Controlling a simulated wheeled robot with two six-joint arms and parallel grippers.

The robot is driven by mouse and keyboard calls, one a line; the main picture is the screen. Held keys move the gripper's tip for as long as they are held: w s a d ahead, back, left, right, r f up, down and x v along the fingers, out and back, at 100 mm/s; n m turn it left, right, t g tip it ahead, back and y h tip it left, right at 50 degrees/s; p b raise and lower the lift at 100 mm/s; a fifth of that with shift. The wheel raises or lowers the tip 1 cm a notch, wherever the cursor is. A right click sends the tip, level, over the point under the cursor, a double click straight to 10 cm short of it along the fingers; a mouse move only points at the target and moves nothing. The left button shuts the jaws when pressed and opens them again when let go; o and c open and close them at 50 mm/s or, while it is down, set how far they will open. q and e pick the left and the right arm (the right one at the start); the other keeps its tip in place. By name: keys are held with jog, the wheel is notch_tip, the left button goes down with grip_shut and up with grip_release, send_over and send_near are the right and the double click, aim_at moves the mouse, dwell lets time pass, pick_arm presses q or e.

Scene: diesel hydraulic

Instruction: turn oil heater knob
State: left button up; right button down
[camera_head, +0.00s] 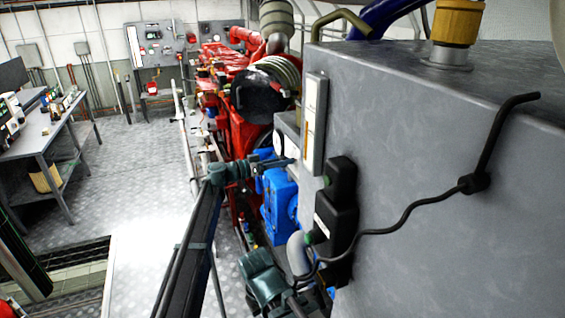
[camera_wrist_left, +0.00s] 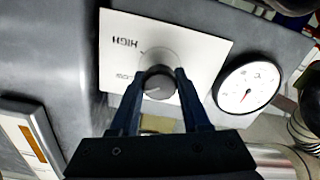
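The oil heater knob (camera_wrist_left: 158,84) is a small dark round knob on a white plate (camera_wrist_left: 120,40) marked HIGH and LOW, seen upside down in the left wrist view. My left gripper (camera_wrist_left: 161,76) has one finger on each side of the knob, and the knob fills the gap between the fingertips. In the head view my left gripper (camera_head: 275,161) reaches the grey heater box (camera_head: 289,124) beside the big grey cabinet. The knob is hidden there.
A white round gauge (camera_wrist_left: 248,87) sits beside the knob plate. The large grey cabinet (camera_head: 440,170) with a black cable (camera_head: 420,203) fills the right. A red engine (camera_head: 240,130) and blue parts (camera_head: 279,200) stand close behind my arm. Open floor (camera_head: 130,180) lies left, before a workbench (camera_head: 40,135).

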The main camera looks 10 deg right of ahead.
pick_arm(q)
grip_shut()
jog(key=n, duration=0.5)
jog(key=shift+n, duration=0.4)
jog(key=n, duration=0.6)
jog(key=shift+w+f, duration=0.1)
dwell(0.5)
jog(key=o, duration=0.7)
grip_release()
jog(key=shift+o, duration=0.2)
